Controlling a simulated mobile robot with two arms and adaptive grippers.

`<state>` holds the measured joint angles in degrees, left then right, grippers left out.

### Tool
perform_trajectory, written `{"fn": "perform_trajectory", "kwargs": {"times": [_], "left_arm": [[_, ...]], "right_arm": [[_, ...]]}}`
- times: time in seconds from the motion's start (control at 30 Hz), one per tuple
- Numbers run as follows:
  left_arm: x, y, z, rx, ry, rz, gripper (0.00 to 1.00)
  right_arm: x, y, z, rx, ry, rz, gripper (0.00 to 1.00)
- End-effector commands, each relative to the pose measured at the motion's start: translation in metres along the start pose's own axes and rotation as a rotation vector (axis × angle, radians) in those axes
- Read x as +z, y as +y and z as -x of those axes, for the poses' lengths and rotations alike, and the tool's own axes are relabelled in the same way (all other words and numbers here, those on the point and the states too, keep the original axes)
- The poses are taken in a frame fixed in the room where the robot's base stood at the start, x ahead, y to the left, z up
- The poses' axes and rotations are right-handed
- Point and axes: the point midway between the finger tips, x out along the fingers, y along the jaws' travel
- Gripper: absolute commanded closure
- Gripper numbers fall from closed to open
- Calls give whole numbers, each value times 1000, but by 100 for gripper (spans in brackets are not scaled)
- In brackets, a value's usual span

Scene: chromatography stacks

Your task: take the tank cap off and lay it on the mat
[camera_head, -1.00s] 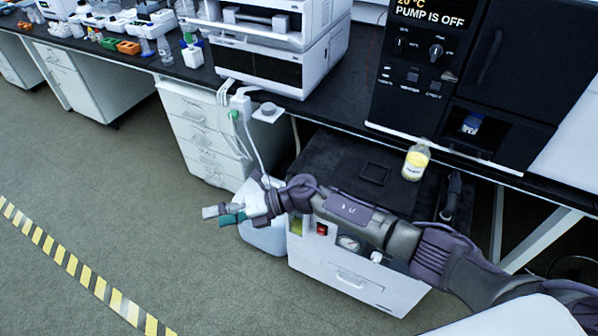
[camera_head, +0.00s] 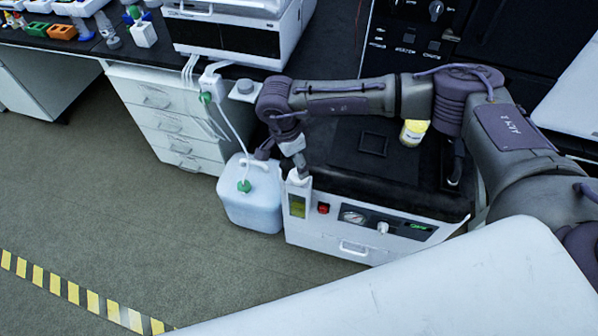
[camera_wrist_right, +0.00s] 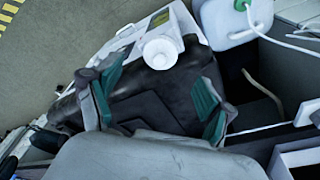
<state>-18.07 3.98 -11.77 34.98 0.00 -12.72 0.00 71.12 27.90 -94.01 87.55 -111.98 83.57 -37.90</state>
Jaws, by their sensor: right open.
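The tank cap (camera_wrist_right: 160,52) is a round white cap at the corner of the pump unit's black top in the right wrist view, next to the white housing with the level window. In the head view my arm hides it. My right gripper (camera_wrist_right: 157,80) is open and empty, its teal-padded fingers apart on either side of the cap's line. In the head view the right gripper (camera_head: 302,173) points down over the unit's front left corner. I cannot tell whether it touches the cap. A dark square mat (camera_head: 373,144) lies on the black top. My left gripper is not in view.
A white canister (camera_head: 255,208) with a green cap and tube stands on the floor left of the unit (camera_head: 330,241). The bench with instruments runs behind.

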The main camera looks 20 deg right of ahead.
Motion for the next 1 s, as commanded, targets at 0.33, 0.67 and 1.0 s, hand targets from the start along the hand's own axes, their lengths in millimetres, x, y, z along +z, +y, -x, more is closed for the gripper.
{"fn": "perform_trajectory", "kwargs": {"times": [0.33,0.67,1.0], "left_arm": [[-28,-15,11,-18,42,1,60],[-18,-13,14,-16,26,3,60],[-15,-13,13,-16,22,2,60]], "right_arm": [[-2,1,-33,4,0,-2,19],[-2,0,-64,0,-1,-2,19],[-2,0,-64,0,-1,-2,50]]}}
